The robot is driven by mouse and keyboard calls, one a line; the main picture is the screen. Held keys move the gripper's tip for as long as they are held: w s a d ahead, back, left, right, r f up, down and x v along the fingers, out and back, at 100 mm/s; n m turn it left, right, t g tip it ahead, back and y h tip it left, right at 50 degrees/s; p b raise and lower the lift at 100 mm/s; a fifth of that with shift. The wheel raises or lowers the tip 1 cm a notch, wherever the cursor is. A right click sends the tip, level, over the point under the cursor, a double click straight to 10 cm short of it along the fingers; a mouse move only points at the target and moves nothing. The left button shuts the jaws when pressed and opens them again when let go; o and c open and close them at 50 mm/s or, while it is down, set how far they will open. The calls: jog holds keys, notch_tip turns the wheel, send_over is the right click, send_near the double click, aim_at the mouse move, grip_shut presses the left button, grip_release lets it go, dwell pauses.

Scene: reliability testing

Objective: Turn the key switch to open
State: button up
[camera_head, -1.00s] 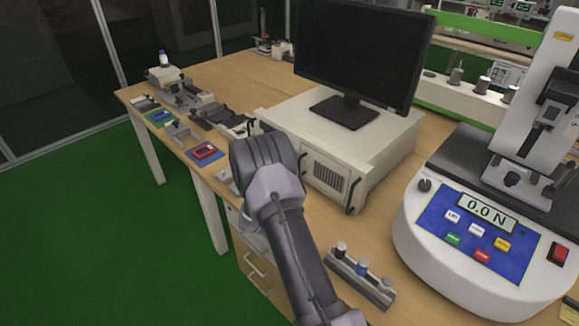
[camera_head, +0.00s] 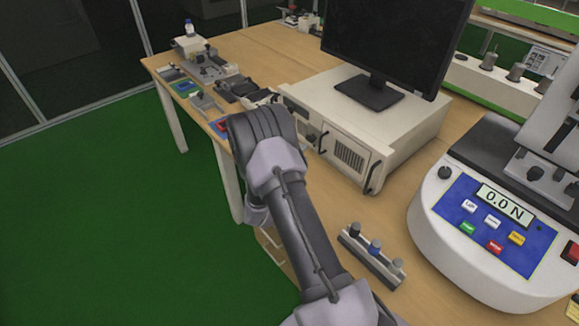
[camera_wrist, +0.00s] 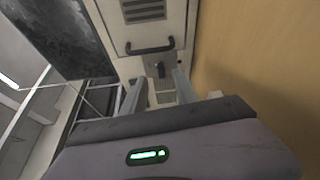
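The beige computer case (camera_head: 385,135) stands on the bench under the monitor; its front panel also shows in the wrist view (camera_wrist: 118,35). A small dark part (camera_wrist: 160,70), which looks like the key switch, sits on that panel below a black handle (camera_wrist: 150,48). My gripper (camera_wrist: 160,82) is open, its two grey fingers apart. In the wrist picture the dark part lies between and just beyond the fingertips; I cannot tell if they touch it. In the head view my arm hides the fingers.
A black monitor (camera_head: 395,40) stands on the case. A force tester (camera_head: 490,215) reading 0.0 N is at the right. A small rack with knobs (camera_head: 370,255) lies near the bench's front edge. Several small devices are at the back left. Bare wood shows beside the case.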

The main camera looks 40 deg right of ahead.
jog(key=p+v, duration=0.2)
jog(key=v, duration=0.7)
jog(key=shift+r, duration=0.1)
jog(key=shift+s+a, duration=0.3)
jog(key=shift+a, duration=0.1)
